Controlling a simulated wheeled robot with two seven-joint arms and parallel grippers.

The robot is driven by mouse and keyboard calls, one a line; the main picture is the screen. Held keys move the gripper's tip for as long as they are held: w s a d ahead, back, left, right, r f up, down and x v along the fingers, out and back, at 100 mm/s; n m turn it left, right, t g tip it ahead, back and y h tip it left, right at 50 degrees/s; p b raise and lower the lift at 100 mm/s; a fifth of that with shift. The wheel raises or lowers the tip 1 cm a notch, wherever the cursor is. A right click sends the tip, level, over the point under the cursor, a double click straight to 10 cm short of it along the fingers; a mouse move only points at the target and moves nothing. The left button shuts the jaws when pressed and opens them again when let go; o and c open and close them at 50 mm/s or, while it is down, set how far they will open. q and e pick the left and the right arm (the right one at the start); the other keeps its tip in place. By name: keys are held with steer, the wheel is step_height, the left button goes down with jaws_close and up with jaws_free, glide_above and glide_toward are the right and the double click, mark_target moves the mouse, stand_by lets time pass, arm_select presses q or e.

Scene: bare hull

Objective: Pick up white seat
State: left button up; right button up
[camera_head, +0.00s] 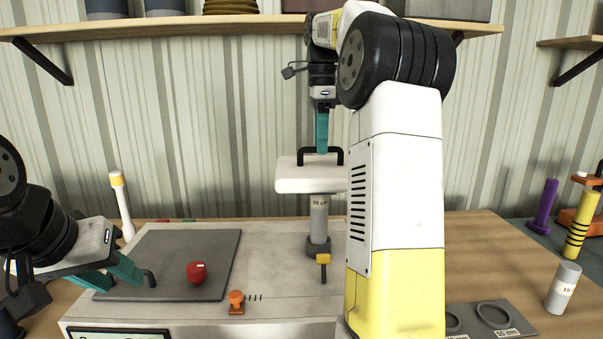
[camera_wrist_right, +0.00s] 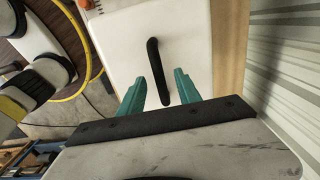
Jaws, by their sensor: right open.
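The white seat (camera_head: 311,176) is a white block with a black handle (camera_head: 320,155) on top, resting on a grey post (camera_head: 319,215). My right gripper (camera_head: 321,148) points down at the handle from above, its teal fingers open. In the right wrist view the white seat (camera_wrist_right: 130,35) lies below, and the black handle (camera_wrist_right: 158,70) runs lengthwise between the two open fingertips (camera_wrist_right: 160,76). The seat's right end is hidden behind my right arm in the head view. My left gripper (camera_head: 125,283) is open, low over the dark mat at the left.
The dark mat (camera_head: 205,245) holds a red knob (camera_head: 196,272). An orange knob (camera_head: 236,300) and a yellow-topped lever (camera_head: 323,262) stand on the light panel. A grey cylinder (camera_head: 563,288) stands at the right, near a grey holder plate (camera_head: 510,315). A wooden shelf (camera_head: 180,28) spans the wall.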

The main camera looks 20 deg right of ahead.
steer(key=shift+f, duration=1.25)
jaws_close()
steer(key=shift+r, duration=0.15)
